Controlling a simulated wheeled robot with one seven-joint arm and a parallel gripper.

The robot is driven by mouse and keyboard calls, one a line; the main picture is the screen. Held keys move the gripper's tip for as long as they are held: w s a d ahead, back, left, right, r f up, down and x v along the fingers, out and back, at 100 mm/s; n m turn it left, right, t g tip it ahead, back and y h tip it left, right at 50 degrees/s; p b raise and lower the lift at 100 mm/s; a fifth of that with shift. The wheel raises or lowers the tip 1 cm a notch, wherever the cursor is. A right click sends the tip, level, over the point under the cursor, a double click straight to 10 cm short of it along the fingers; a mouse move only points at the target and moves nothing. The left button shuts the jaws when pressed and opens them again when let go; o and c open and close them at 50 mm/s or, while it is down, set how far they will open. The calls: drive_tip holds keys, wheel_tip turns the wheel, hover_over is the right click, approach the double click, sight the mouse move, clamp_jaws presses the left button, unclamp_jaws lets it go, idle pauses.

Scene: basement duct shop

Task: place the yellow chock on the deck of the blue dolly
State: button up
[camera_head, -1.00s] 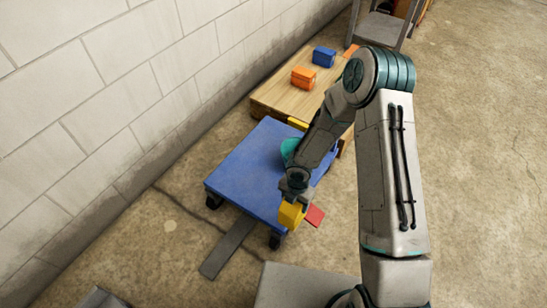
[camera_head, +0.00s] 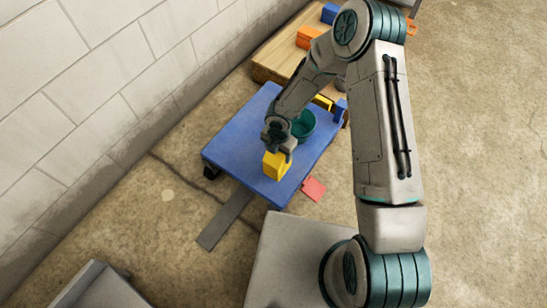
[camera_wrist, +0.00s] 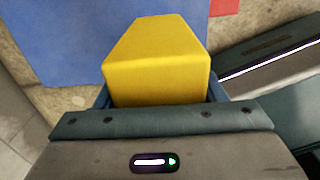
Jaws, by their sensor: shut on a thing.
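The yellow chock (camera_head: 276,166) is held in my gripper (camera_head: 277,152) over the near part of the blue dolly's deck (camera_head: 232,142) in the head view. In the wrist view, the yellow chock (camera_wrist: 157,62) fills the space between the fingers of my gripper (camera_wrist: 158,92), which is shut on it. The blue deck (camera_wrist: 70,40) shows behind and left of it, with floor near the deck's edge. I cannot tell whether the chock touches the deck.
A wooden pallet (camera_head: 275,64) carries an orange box (camera_head: 308,37). A red piece (camera_head: 314,189) lies beside the dolly.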

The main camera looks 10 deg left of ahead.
drive_tip(key=shift+w+a+f+b, duration=0.1)
drive_tip(key=shift+a+f+b, duration=0.2)
drive_tip(key=shift+f, duration=0.5)
drive_tip(key=shift+s+a+f+b, duration=0.1)
drive_tip(key=shift+a+f+b, duration=0.15)
drive_tip(key=shift+f, duration=0.55)
drive_tip(key=shift+w+a+f+b, duration=0.1)
drive_tip(key=shift+a+f+b, duration=0.2)
drive_tip(key=shift+f, duration=0.5)
drive_tip(key=shift+d, duration=0.1)
drive_tip(key=shift+f, duration=0.15)
drive_tip(key=o, duration=1.6)
